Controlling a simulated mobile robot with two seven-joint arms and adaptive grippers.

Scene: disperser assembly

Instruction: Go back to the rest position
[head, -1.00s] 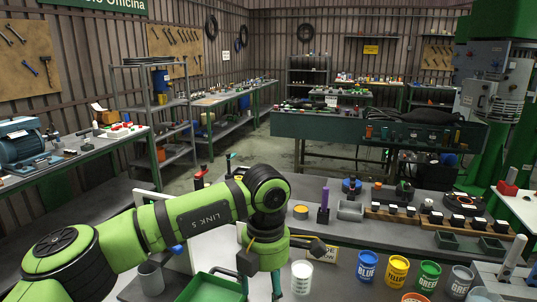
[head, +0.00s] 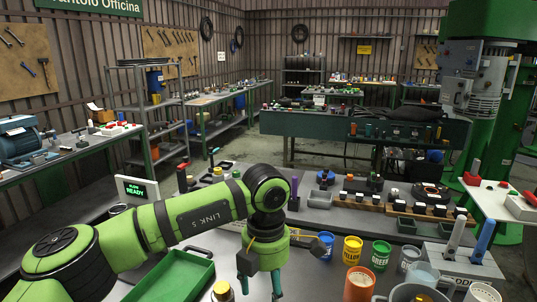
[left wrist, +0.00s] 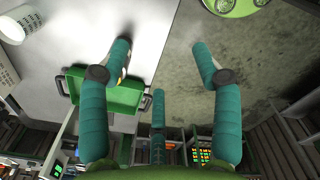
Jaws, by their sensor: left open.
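My left arm comes in from the left, and its green wrist points down over the bench. My left gripper (head: 262,284) is at the lower middle of the head view, partly cut off by the frame's bottom edge. In the left wrist view its teal fingers (left wrist: 163,58) are spread wide with nothing between them. A green tray (head: 172,280) lies left of the gripper. It also shows behind the left finger in the left wrist view (left wrist: 128,96). My right gripper is not in view.
Blue (head: 325,247), yellow (head: 352,250) and green (head: 381,256) cans stand right of the gripper, with an orange can (head: 359,284) in front. A display reading READY (head: 138,190) stands behind my arm. A white cup (left wrist: 20,22) lies at the wrist view's upper left.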

